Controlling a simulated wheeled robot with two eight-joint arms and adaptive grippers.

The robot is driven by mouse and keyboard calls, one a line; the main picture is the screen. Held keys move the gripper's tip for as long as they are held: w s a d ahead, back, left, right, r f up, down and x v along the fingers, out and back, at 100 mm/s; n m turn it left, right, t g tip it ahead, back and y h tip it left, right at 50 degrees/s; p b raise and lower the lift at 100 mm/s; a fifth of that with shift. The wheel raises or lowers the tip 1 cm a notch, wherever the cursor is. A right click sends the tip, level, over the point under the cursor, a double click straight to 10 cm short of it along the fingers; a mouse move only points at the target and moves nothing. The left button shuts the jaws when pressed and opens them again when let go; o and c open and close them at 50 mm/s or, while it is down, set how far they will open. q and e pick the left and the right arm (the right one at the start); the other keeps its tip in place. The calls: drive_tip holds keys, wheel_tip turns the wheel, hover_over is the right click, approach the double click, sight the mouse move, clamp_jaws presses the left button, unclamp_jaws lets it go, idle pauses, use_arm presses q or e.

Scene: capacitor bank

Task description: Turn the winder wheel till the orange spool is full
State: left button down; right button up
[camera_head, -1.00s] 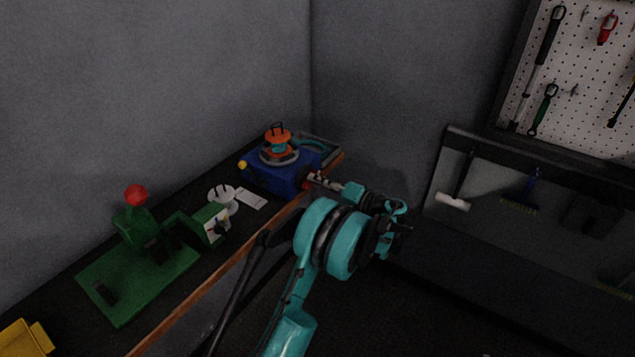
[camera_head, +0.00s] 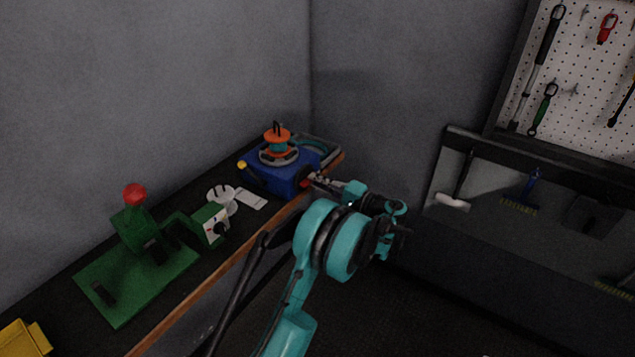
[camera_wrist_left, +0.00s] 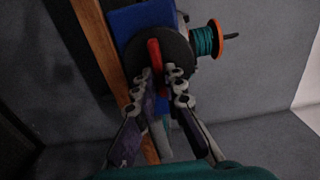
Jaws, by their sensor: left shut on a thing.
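The blue winder (camera_head: 282,178) stands at the far end of the bench, with the orange spool (camera_head: 277,134) upright on top. Teal wire shows on the spool's core in the left wrist view (camera_wrist_left: 202,42); how full it is I cannot tell exactly. The winder wheel is a dark disc (camera_wrist_left: 178,52) on the winder's side, with a red handle (camera_wrist_left: 154,52). My left gripper (camera_head: 312,180) is at the wheel, its fingers (camera_wrist_left: 161,76) shut on the red handle. The wheel is mostly hidden in the head view. My right gripper is not in view.
A green press (camera_head: 135,245) with a red knob stands nearer on the bench. A white spool (camera_head: 222,198) and white card (camera_head: 251,199) lie between it and the winder. A yellow bin (camera_head: 22,340) is at the near left.

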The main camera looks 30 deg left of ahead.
use_arm(q)
drive_tip(key=c, duration=1.6)
unclamp_jaws()
drive_tip(key=d, duration=1.2)
drive_tip(key=shift+s, duration=0.45)
